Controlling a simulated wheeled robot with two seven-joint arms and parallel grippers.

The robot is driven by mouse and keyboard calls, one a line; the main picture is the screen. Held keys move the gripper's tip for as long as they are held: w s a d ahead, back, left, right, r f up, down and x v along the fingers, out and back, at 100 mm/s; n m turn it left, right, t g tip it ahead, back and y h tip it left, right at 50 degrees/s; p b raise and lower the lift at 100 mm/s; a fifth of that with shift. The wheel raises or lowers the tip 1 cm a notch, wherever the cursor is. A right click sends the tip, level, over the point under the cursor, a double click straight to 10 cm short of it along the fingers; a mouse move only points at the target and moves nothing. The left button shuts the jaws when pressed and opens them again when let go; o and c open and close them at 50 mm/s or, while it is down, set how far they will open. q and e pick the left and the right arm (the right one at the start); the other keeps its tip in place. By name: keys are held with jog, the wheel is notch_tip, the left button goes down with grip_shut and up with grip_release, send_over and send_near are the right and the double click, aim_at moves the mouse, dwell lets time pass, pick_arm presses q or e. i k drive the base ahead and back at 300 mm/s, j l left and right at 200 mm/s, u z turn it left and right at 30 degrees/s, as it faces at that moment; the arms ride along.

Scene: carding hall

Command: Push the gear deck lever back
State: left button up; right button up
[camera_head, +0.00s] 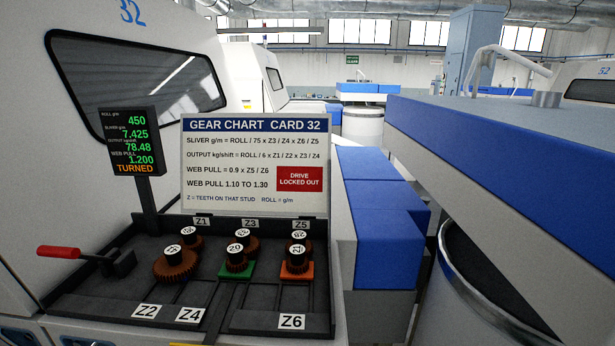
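The gear deck lever (86,255) has a red handle and a dark arm. It lies nearly level at the left end of the black gear deck (200,312), its red grip pointing left beyond the deck's edge. Neither of my grippers is in view.
A gear chart board (254,165) with a red "DRIVE LOCKED OUT" sign stands behind the deck. A small display (131,142) reads "TURNED". Blue-topped machine covers (380,215) and a large can (480,285) are to the right. The space above the lever looks clear.

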aim_at(45, 251)
jog(key=u, duration=1.45)
